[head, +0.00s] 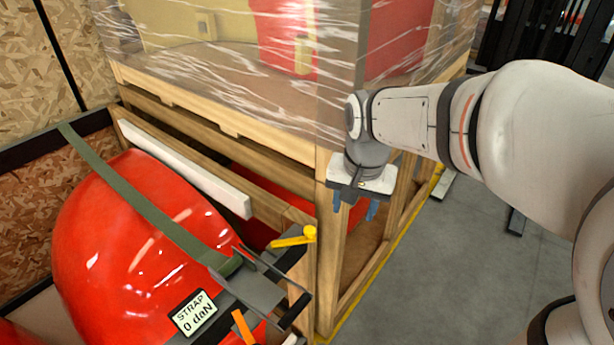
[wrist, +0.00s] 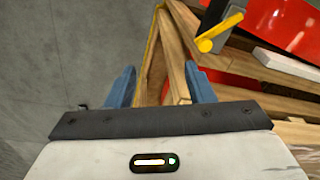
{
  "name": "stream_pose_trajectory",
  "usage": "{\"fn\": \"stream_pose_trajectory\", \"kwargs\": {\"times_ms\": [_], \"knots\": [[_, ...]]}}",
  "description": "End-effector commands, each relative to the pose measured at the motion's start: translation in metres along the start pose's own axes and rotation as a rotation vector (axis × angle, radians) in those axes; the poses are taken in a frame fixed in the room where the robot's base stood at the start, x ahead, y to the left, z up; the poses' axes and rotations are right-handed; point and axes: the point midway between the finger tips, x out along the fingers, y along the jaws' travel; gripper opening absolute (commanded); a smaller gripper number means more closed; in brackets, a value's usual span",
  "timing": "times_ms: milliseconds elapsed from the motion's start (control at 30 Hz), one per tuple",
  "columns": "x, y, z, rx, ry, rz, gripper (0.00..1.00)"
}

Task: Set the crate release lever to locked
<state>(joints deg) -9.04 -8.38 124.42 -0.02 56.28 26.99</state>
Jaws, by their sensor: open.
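A yellow lever (head: 292,239) with a round end sits on a dark bracket at the corner of the wooden crate (head: 329,245). Its bar lies roughly level, with the round end at the right. It also shows in the wrist view (wrist: 219,33), at the upper right beyond the fingers. I cannot read any locked or unlocked marking. My gripper (head: 354,206) points down beside the crate corner, to the right of and above the lever in the head view. Its blue fingers are apart and empty in the wrist view (wrist: 162,86), clear of the lever.
A red nosecone (head: 120,235) lies at the left under a green strap (head: 150,210). A dark ratchet (head: 250,288), an orange handle (head: 242,327) and a "STRAP 0 daN" label (head: 194,313) are near the lever. A white bar (head: 185,168) runs along the crate.

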Motion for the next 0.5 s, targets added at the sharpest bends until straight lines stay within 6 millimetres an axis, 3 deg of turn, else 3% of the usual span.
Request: {"fn": "stream_pose_trajectory", "kwargs": {"times_ms": [33,233,367,500], "knots": [[0.019,-0.018,-0.010,0.034,-0.026,0.010,0.49],[0.062,-0.073,-0.037,0.185,-0.087,0.051,0.49],[0.078,-0.092,-0.043,0.241,-0.105,0.069,0.49],[0.089,-0.099,-0.045,0.265,-0.112,0.077,0.49]]}}
